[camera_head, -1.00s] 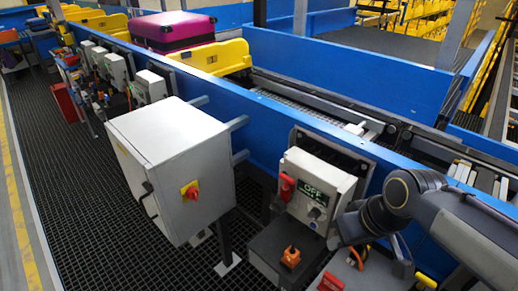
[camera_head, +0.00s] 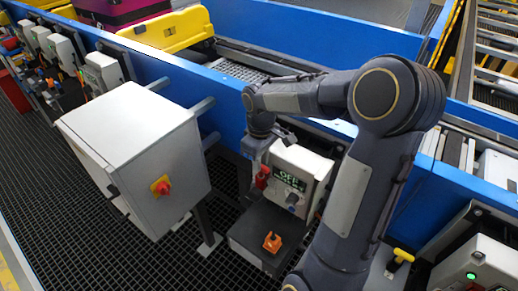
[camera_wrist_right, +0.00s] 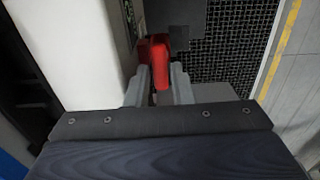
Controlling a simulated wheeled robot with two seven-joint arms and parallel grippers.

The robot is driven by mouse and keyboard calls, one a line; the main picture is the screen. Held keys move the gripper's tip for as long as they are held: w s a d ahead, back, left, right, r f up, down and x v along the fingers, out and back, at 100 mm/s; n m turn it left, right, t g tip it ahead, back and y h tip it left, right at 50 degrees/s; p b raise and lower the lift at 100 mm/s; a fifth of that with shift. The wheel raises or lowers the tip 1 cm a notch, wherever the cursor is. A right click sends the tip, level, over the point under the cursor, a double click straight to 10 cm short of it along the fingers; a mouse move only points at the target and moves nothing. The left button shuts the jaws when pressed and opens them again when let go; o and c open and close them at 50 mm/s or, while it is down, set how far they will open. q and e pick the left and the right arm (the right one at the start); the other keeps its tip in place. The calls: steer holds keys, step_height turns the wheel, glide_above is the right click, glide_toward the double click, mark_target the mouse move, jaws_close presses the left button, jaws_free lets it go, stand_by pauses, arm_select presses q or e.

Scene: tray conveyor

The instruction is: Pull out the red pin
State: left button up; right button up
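The red pin (camera_head: 262,177) is at the left side of the grey control box (camera_head: 300,178), whose display reads OFF. My right gripper (camera_head: 259,150) is at the pin from above and hides part of it. In the right wrist view the red pin (camera_wrist_right: 160,70) lies between the two grey fingers of my right gripper (camera_wrist_right: 161,80). The fingers are apart with red filling most of the gap; whether they press on it I cannot tell. My left gripper is not in view.
A white cabinet (camera_head: 140,150) with a red and yellow switch stands to the left. A dark lower box (camera_head: 250,235) with an orange part (camera_head: 272,242) is below the control box. The blue conveyor wall (camera_head: 225,95) runs behind.

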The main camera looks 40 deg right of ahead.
steer(key=shift+f, duration=1.45)
steer(key=shift+c, duration=0.4)
jaws_close()
steer(key=shift+r, duration=0.1)
steer(key=shift+r, duration=0.1)
steer(key=shift+r+p, duration=2.35)
steer(key=shift+r, duration=0.4)
steer(key=shift+r+p, duration=1.65)
steer(key=shift+r, duration=0.35)
